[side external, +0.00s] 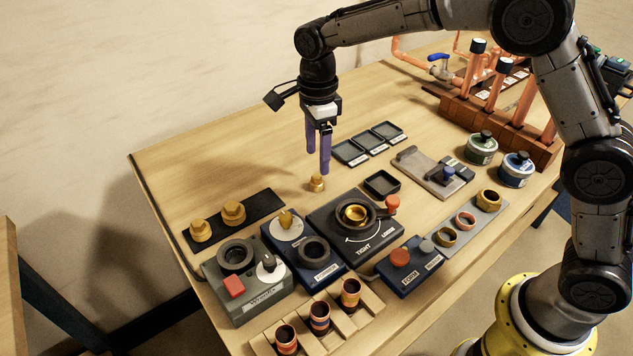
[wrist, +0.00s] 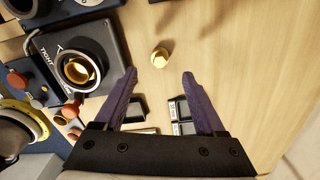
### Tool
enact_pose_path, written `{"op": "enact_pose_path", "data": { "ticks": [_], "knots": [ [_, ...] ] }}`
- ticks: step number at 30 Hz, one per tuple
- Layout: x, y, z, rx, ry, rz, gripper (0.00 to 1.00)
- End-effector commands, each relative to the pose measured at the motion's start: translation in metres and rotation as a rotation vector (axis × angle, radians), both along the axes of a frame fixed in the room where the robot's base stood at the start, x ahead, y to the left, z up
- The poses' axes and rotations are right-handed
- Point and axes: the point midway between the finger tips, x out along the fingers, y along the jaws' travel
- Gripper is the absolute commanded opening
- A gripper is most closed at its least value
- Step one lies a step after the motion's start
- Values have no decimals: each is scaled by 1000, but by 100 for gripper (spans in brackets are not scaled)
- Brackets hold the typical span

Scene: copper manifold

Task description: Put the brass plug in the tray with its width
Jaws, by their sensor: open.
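A small brass plug (side external: 316,183) stands on the bare wood of the table, just below my gripper in the side view. It also shows in the wrist view (wrist: 160,58), beyond and roughly between the fingertips. My gripper (side external: 318,160) has purple fingers, points down and is open and empty, above the table near the plug. In the wrist view my gripper (wrist: 160,76) shows its fingers spread wide. A row of three small dark trays (side external: 350,152) lies behind and to the right of the plug.
Two larger brass plugs (side external: 233,212) sit on a black strip at left. A black device marked TIGHT (side external: 331,232) holds a brass ring in front of the plug. An empty black tray (side external: 381,185) stands to its right.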

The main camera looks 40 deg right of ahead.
Motion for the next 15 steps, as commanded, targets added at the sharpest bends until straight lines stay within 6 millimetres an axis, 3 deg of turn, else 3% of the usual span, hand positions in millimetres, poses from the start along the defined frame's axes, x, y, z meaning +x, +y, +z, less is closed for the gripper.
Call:
{"op": "enact_pose_path", "data": {
  "ticks": [5,15],
  "knots": [
    [-1,0,-12,0,2,0,73],
    [0,3,-53,0,0,0,73]
  ]
}}
